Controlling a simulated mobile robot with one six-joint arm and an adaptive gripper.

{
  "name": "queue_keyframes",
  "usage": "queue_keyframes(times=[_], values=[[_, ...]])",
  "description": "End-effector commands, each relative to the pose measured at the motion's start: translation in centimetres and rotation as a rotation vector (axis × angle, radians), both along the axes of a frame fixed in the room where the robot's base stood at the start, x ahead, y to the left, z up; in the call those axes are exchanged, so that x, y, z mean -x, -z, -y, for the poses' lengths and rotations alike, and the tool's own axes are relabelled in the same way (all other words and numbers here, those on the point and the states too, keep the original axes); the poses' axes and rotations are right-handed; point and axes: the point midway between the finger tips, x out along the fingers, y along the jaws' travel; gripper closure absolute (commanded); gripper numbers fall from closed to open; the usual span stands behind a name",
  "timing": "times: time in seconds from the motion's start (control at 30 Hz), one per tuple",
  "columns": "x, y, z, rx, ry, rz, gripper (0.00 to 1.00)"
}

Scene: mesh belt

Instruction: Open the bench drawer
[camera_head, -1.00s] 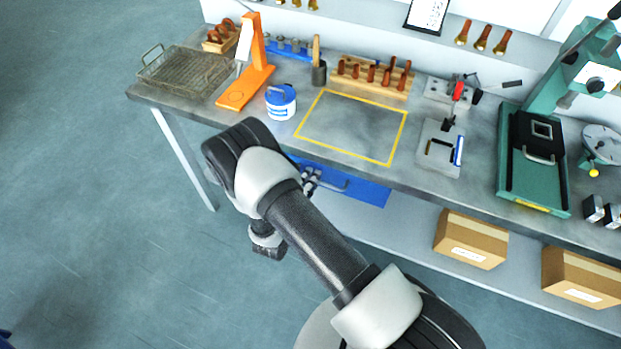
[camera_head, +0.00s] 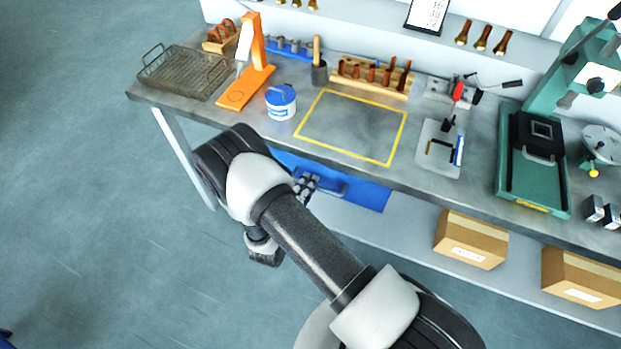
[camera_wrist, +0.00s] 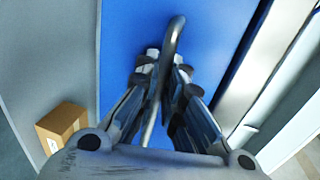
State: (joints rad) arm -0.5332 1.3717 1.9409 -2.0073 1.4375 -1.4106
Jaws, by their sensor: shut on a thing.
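The bench drawer has a blue front (camera_head: 366,192) under the bench top, left of the boxes. Its grey bar handle (camera_head: 336,189) shows to the right of my gripper (camera_head: 308,182). In the wrist view the blue drawer front (camera_wrist: 130,35) fills the middle. The curved handle (camera_wrist: 174,32) runs between the two fingers of my gripper (camera_wrist: 165,66), which is shut on it. My arm hides the left part of the drawer front in the head view. It looks at most slightly out from the bench; the gap is hard to judge.
The bench top (camera_head: 450,185) above holds a blue-and-white tub (camera_head: 281,103), an orange stand (camera_head: 245,85) and a wire basket (camera_head: 185,75). Cardboard boxes (camera_head: 470,240) sit on the lower shelf. The floor (camera_head: 110,210) in front is clear at left.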

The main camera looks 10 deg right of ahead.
Motion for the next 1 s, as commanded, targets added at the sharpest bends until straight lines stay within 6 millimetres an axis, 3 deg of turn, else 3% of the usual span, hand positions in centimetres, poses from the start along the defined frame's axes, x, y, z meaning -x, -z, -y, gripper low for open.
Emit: queue_keyframes(times=[0.6,0.8,1.0], values=[[13.9,0.0,-10.2,0.000,-0.008,-0.001,1.00],[16.7,0.0,-12.2,0.000,-0.003,-0.001,1.00],[18.0,0.0,-13.0,-0.001,0.000,-0.001,1.00]])
